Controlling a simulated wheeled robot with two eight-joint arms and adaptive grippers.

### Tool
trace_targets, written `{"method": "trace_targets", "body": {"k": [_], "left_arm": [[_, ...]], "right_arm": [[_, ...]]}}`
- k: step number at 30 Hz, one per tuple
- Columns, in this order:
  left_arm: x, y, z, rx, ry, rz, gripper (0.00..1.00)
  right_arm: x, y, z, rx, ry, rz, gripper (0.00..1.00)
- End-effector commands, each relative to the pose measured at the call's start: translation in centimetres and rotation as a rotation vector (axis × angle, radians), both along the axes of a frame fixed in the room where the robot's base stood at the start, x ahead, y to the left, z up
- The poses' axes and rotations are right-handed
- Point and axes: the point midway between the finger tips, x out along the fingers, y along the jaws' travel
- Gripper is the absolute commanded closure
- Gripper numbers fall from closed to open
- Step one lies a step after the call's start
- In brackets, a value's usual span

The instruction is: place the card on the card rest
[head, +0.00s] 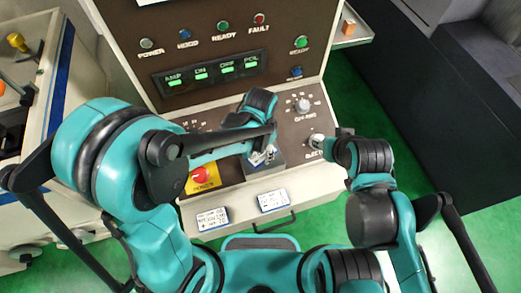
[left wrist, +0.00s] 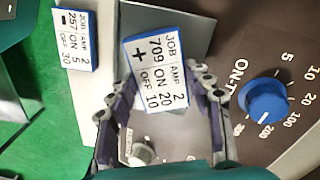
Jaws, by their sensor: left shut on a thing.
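My left gripper (head: 262,157) is over the grey card rest (head: 270,172) on the console. In the left wrist view, the left gripper (left wrist: 165,100) is shut on a white card with a blue edge (left wrist: 157,75), marked JOB 709 with a plus sign. The card lies over the grey face of the card rest (left wrist: 195,25). I cannot tell whether the card touches it. In the head view the arm and fingers hide most of the card. My right gripper (head: 330,143) is beside a pale knob at the right of the console; its fingers are not clear.
Two cards, one on the left (head: 212,217) and one on the right (head: 272,200), lie on the console's front ledge. A card marked JOB 257 (left wrist: 75,40) shows in the left wrist view. A red emergency button (head: 200,175) and a blue knob (left wrist: 265,101) are close by.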

Motion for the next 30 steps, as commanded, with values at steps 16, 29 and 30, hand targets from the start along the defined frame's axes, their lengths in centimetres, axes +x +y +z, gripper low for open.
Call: {"method": "trace_targets", "body": {"k": [16, 29, 30], "left_arm": [[0.0, 0.0, -0.2, 0.0, 0.0, 0.0, 0.28], [0.0, 0.0, 1.9, 0.0, 0.0, 0.0, 0.28], [0.0, 0.0, 2.8, 0.0, 0.0, 0.0, 0.28]], "right_arm": [[0.0, 0.0, -0.2, 0.0, 0.0, 0.0, 0.6], [0.0, 0.0, 0.6, 0.0, 0.0, 0.0, 0.6], [0.0, 0.0, 0.7, 0.0, 0.0, 0.0, 0.6]]}}
